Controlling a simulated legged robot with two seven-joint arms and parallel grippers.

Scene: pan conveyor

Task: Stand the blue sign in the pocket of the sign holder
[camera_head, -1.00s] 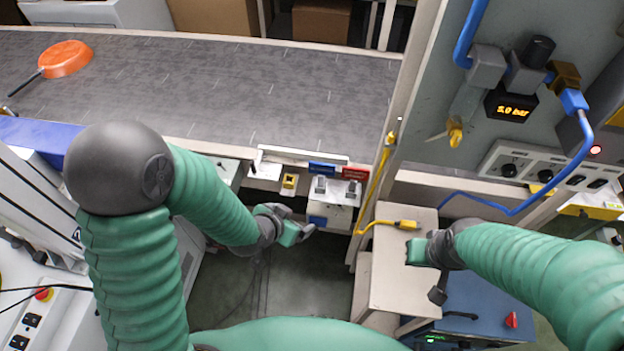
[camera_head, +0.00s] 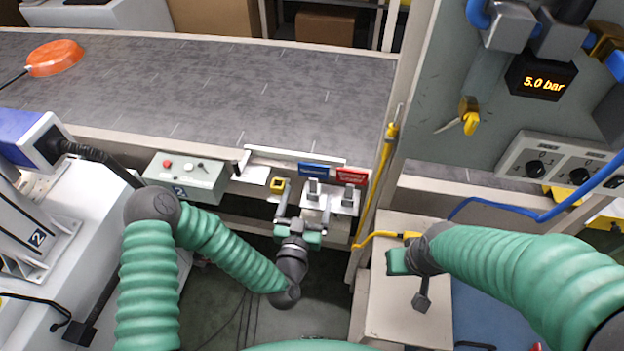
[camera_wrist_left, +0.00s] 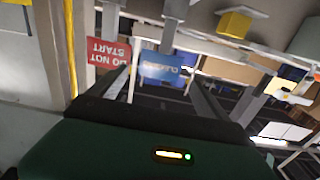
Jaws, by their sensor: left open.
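The blue sign (camera_head: 313,171) is at the conveyor's near edge, left of the red sign (camera_head: 351,176). In the left wrist view, the blue sign (camera_wrist_left: 160,67) shows beyond and between my open fingers. My left gripper (camera_head: 304,197) is open and empty just in front of the blue sign, apart from it in the head view. A small yellow block (camera_head: 277,184) with a dark opening stands to the left; I cannot tell whether it is the sign holder. My right gripper (camera_head: 397,262) is over the small bench; its finger opening is not clear.
A grey control box (camera_head: 187,177) with buttons is left of the signs. Metal clips (camera_head: 349,197) stand right in front of them. A yellow cable (camera_head: 381,180) runs down the post at the right. The conveyor (camera_head: 220,95) is clear except for an orange pan (camera_head: 55,58).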

